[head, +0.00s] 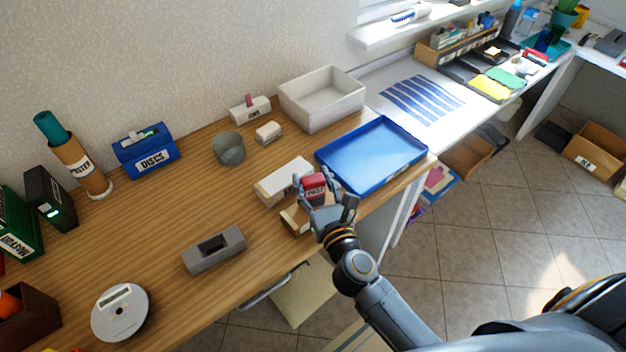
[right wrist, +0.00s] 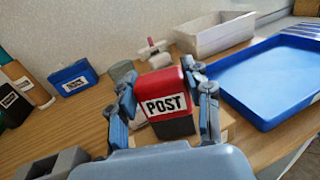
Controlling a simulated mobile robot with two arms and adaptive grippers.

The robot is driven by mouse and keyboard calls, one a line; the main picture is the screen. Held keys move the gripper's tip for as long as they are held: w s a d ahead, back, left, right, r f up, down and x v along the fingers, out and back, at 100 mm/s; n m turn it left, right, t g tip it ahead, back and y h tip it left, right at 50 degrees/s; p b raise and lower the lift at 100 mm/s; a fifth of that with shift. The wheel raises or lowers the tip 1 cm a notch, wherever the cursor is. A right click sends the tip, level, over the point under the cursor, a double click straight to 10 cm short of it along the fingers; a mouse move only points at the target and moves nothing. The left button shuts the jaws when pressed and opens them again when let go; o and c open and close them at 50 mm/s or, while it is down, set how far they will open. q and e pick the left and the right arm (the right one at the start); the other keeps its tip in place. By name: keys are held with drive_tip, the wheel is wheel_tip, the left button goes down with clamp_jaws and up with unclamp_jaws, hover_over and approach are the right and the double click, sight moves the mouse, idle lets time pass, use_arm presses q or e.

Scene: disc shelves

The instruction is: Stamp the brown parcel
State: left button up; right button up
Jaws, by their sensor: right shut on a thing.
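My right gripper (head: 326,198) is shut on a red stamp with a dark base. The stamp (head: 314,186) is marked "POST" and shows upright between the fingers in the right wrist view (right wrist: 166,104). A small brown parcel (head: 294,222) lies on the wooden table, just below and left of the gripper in the head view. The gripper and stamp partly hide it. I cannot tell whether the stamp's base touches the parcel. My left gripper is not in view.
A pale box (head: 282,182) stands just behind the parcel. A blue tray (head: 372,155) lies close on the right, with a white bin (head: 322,98) behind it. A grey holder (head: 214,250) stands to the left. The table's front edge is close.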

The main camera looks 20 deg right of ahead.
drive_tip(key=shift+f+b, duration=0.35)
drive_tip(key=shift+f, duration=0.05)
drive_tip(key=shift+s+f, duration=0.1)
drive_tip(key=shift+f, duration=0.05)
idle(0.9)
wheel_tip(320, 180, up, 7)
drive_tip(key=p, duration=0.7)
drive_tip(key=shift+r+p, duration=0.2)
drive_tip(key=shift+p, duration=0.1)
